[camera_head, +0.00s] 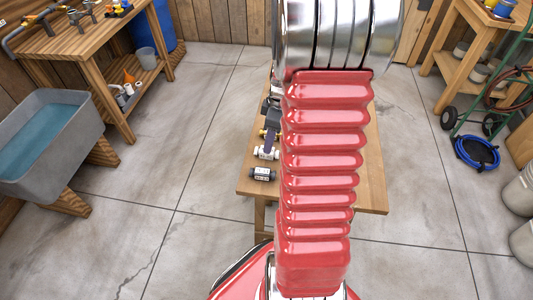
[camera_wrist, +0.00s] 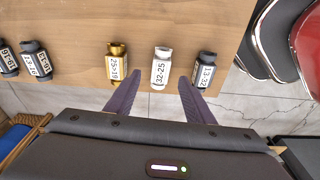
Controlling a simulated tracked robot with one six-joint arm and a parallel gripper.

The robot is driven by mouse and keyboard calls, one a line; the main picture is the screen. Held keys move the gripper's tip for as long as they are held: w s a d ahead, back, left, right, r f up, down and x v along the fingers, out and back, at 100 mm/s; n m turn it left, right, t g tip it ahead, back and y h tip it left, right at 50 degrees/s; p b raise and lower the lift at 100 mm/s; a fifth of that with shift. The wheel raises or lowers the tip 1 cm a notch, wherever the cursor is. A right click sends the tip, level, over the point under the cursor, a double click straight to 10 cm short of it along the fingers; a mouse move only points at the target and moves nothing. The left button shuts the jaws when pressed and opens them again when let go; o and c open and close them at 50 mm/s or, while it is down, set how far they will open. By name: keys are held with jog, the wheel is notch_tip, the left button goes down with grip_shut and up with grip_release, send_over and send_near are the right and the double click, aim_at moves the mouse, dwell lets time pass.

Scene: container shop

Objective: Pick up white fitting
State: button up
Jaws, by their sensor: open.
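The white fitting (camera_wrist: 161,68), labelled 32-25, lies near the edge of the wooden table (camera_wrist: 190,20) in the wrist view. It also shows in the head view (camera_head: 266,153) at the table's left side. My gripper (camera_wrist: 159,80) has two purple fingers, open and empty. The fingertips point at the white fitting, one toward each side of it, and its near end shows close to the gap between them. I cannot tell their height above the table. In the head view my arm hides most of the gripper.
A dark fitting (camera_wrist: 204,68) lies close to the right finger, and a brass fitting (camera_wrist: 117,65) lies by the left finger. More dark fittings (camera_wrist: 36,60) lie farther left. The table surface beyond the row is bare in the wrist view.

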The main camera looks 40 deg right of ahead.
jog(key=shift+w+a+f, duration=0.15)
jog(key=shift+f, duration=1)
jog(key=shift+w+a+f, duration=0.15)
jog(key=shift+f, duration=1)
jog(key=shift+c, duration=0.2)
jog(key=c, duration=1.1)
